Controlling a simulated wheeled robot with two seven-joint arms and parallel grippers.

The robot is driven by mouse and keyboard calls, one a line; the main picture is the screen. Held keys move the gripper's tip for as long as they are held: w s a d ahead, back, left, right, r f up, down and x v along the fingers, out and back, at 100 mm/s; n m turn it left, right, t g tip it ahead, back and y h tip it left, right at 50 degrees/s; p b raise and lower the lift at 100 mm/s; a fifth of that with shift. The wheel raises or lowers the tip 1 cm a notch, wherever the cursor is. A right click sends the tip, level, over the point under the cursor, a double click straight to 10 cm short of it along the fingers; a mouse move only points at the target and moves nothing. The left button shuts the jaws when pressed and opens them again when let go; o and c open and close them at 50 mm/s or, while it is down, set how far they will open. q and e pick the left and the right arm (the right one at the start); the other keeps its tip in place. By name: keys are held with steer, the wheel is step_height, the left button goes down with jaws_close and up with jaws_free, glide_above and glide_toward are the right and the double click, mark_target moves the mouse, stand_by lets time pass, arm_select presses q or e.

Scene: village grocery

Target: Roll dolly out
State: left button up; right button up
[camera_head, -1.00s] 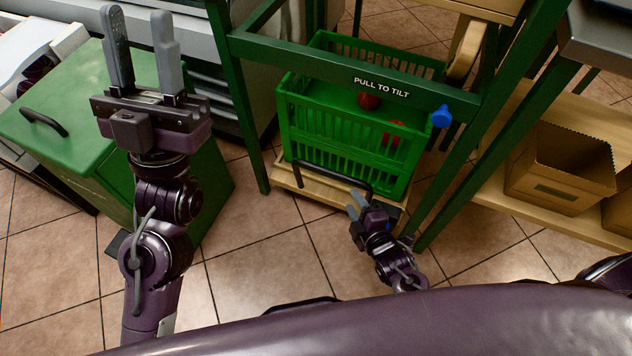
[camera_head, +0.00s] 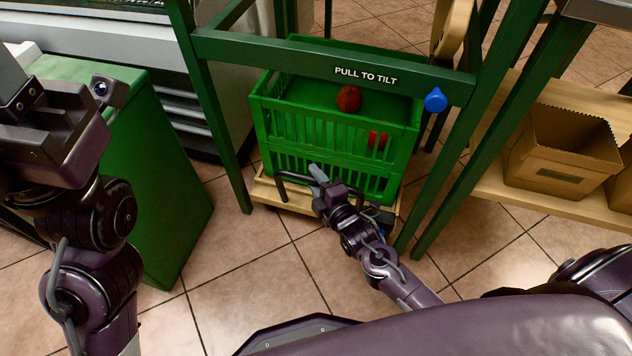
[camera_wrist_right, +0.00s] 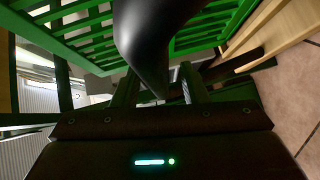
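The wooden dolly (camera_head: 264,191) sits on the tiled floor under the green frame. It carries a green crate (camera_head: 262,120). A dark handle (camera_head: 287,176) rises at the dolly's front. My right gripper (camera_head: 318,174) is at the right part of this handle. In the right wrist view the black handle bar (camera_wrist_right: 150,40) runs down between the two fingers of the right gripper (camera_wrist_right: 158,88). The fingers stand apart, with a gap showing on the bar's right side. My left gripper (camera_head: 22,92) is at the left edge, its fingertips mostly out of view.
The green frame (camera_head: 250,47) has legs on both sides of the dolly, a "PULL TO TILT" bar above and a blue knob (camera_head: 436,100). Red fruit (camera_head: 349,98) lies in the crate. A green cabinet (camera_head: 165,190) stands left, a cardboard box (camera_head: 560,155) right. Floor in front is clear.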

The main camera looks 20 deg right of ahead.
jaws_close()
steer(key=shift+s, duration=0.1)
stand_by(0.3)
